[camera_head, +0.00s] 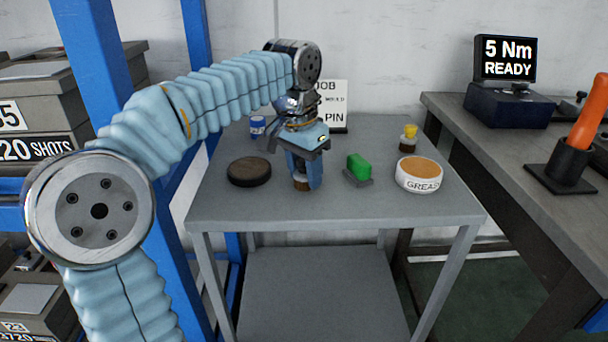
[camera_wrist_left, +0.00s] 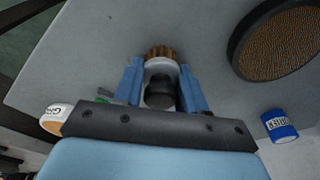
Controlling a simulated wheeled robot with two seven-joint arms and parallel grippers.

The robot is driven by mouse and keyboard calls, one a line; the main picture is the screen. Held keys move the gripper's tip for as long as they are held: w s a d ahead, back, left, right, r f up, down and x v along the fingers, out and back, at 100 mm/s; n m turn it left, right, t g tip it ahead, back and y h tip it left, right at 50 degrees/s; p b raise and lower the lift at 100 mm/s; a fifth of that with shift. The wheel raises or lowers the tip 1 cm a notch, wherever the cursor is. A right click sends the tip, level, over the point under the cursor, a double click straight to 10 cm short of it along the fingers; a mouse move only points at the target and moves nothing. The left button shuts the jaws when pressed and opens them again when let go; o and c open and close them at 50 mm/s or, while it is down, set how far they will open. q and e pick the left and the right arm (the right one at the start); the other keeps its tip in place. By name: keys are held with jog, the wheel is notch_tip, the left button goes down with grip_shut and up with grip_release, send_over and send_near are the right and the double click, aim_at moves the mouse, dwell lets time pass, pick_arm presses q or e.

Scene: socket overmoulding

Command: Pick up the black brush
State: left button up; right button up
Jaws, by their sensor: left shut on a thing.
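The black brush has a black handle (camera_wrist_left: 159,92), a pale collar and brown bristles, seen between the fingers in the left wrist view. My left gripper (camera_wrist_left: 159,84) is shut on it, one blue finger on each side. In the head view the gripper (camera_head: 303,172) points down over the grey table (camera_head: 330,208). Only the brush's lower end, the brown bristles (camera_head: 301,186), shows below the fingers there; the handle is hidden. The bristles are at or close to the tabletop; I cannot tell whether they touch. My right gripper is not in view.
A round dark pad (camera_head: 249,171) lies left of the gripper. A green block on a grey base (camera_head: 358,168), a grease tin (camera_head: 419,176) and a small yellow-topped item (camera_head: 408,138) stand right. A blue can (camera_head: 258,127) and a sign (camera_head: 331,101) are behind. The table front is clear.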

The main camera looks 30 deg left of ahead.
pick_arm(q)
jog(key=shift+c, duration=0.7)
jog(key=shift+r, duration=0.15)
jog(key=shift+r, duration=0.3)
notch_tip(320, 180, up, 3)
jog(key=shift+s+r+p, duration=0.1)
jog(key=shift+p, duration=0.45)
jog(key=s+d+r, duration=0.7)
jog(key=s+r, duration=0.2)
jog(key=s, duration=0.2)
jog(key=shift+s+d+p, duration=0.15)
jog(key=shift+s+p, duration=0.2)
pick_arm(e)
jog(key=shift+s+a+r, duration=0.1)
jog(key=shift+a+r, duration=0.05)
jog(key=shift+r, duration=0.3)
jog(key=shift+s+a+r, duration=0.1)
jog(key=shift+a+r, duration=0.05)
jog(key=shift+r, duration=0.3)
